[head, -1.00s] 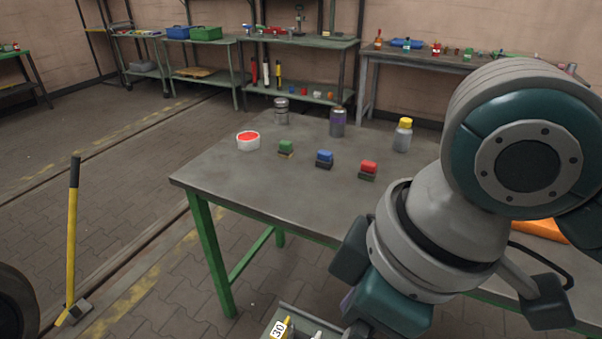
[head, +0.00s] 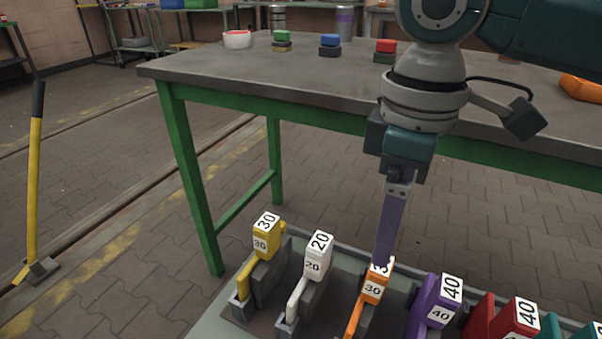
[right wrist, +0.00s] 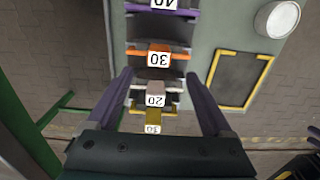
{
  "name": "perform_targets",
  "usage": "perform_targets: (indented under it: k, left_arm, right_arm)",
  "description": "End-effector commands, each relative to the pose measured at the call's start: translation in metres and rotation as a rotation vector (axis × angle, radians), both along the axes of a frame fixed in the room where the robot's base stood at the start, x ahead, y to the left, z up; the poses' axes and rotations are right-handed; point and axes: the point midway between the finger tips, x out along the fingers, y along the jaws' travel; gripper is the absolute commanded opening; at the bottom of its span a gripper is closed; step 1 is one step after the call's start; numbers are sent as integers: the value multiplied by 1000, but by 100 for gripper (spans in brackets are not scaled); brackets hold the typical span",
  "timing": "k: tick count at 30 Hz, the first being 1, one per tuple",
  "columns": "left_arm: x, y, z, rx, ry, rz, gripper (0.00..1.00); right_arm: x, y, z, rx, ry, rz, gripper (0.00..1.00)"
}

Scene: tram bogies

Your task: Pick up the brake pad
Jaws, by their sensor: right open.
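Several numbered pieces with coloured bodies and grey blocks stand in a row on a grey tray (head: 212,322); they may be brake pads, but I cannot tell which one is named. They include a yellow 30 piece (head: 266,240), a white 20 piece (head: 317,260), an orange 30 piece (head: 372,290) and a purple 40 piece (head: 436,303). My right gripper (head: 385,258) points down by the orange piece, partly covering its top label. In the right wrist view its purple fingers are apart and empty (right wrist: 165,76), with the white piece (right wrist: 155,88) showing between them.
A green-legged table (head: 240,68) stands behind the tray, with green, blue and red blocks and a white tub (head: 237,39) on it. A yellow long-handled tool (head: 35,190) stands at left. A white cylinder (right wrist: 277,18) lies right in the wrist view.

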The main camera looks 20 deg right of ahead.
Motion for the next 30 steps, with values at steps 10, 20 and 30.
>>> perform_targets:
  k: [10, 20, 30]
  left_arm:
    - [1, 0, -24, 0, -2, 0, 50]
    - [1, 0, -42, 1, -2, 0, 50]
    - [1, 0, -41, 1, -2, 0, 50]
  right_arm:
    - [1, 0, -52, -1, 1, 0, 85]
    - [4, 1, -89, -1, 0, 2, 85]
    - [4, 1, -88, -1, -1, 2, 70]
